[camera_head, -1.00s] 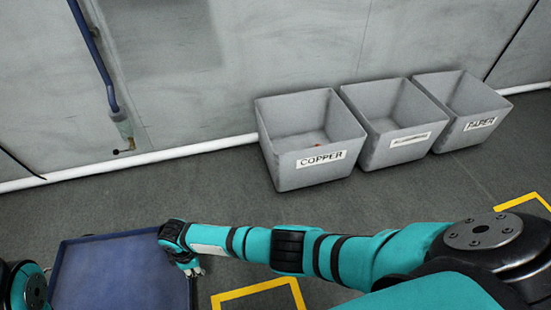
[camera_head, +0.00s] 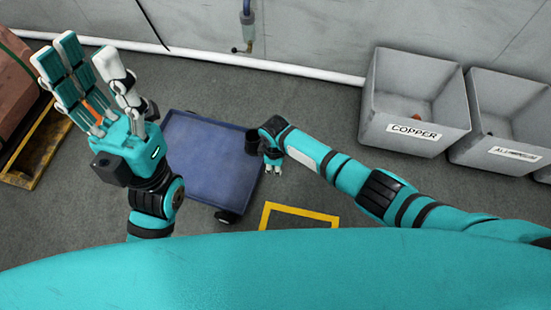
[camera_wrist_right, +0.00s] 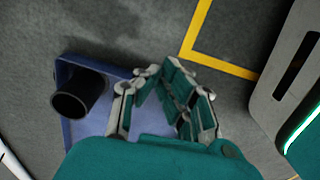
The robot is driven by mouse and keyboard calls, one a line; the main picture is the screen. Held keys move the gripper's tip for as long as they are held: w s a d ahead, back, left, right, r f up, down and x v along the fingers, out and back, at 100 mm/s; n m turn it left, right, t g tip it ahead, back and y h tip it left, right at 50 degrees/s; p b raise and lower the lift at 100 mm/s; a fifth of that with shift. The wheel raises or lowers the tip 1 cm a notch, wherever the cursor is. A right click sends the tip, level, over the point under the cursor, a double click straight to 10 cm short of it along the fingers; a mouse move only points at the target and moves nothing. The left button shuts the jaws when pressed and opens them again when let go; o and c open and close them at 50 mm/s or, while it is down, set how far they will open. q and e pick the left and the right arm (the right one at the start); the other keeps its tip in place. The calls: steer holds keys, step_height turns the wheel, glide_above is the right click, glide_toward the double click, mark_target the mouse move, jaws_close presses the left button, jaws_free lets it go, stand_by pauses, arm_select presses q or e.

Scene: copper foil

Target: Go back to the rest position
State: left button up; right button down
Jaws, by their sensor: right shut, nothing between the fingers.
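My left gripper (camera_head: 88,65) is raised at the left of the head view, with its fingers spread open. A thin orange strip shows between its fingers; I cannot tell what it is. My right gripper (camera_head: 273,168) is shut and empty, beside the right edge of the blue cart (camera_head: 210,185). In the right wrist view the right gripper's fingers (camera_wrist_right: 161,72) come together over the cart's edge. The grey bin labelled COPPER (camera_head: 400,148) stands at the right, with a small orange-brown piece (camera_head: 416,117) inside.
A dark cylinder (camera_wrist_right: 80,97) stands on the cart near my right gripper. A second grey bin (camera_head: 510,160) adjoins the copper bin. Yellow floor marking (camera_head: 300,210) lies right of the cart. A brown load on a yellow pallet (camera_head: 22,170) is at far left. Grey wall behind.

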steer(key=shift+r, duration=0.7)
